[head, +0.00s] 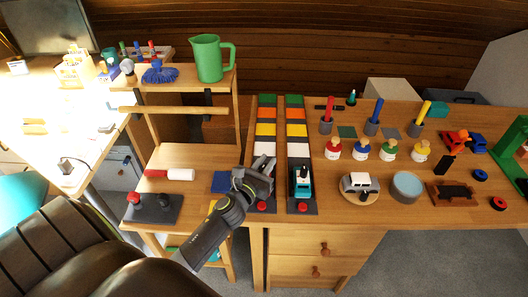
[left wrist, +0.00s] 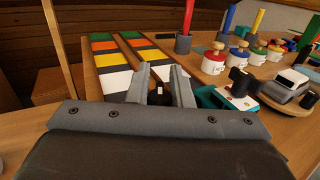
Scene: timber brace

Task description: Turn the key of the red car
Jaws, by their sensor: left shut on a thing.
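My left gripper (head: 262,180) is over the near end of the left striped lane (head: 265,130). In the left wrist view its fingers (left wrist: 162,86) are shut on a small dark piece (left wrist: 159,97), seemingly the key, with a bit of white beside it. The red car's body cannot be made out; the gripper covers that spot. On the right striped lane (head: 296,130) stands a teal car (head: 303,188) with a white top and a black key; it also shows in the left wrist view (left wrist: 210,98). My right gripper is not in view.
A red button (head: 262,206) and another red button (head: 303,207) sit at the lanes' near ends. A silver toy car (head: 359,186) and a round blue-topped dish (head: 407,186) stand to the right. Several knobbed jars and a red-orange toy (head: 457,140) stand farther back.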

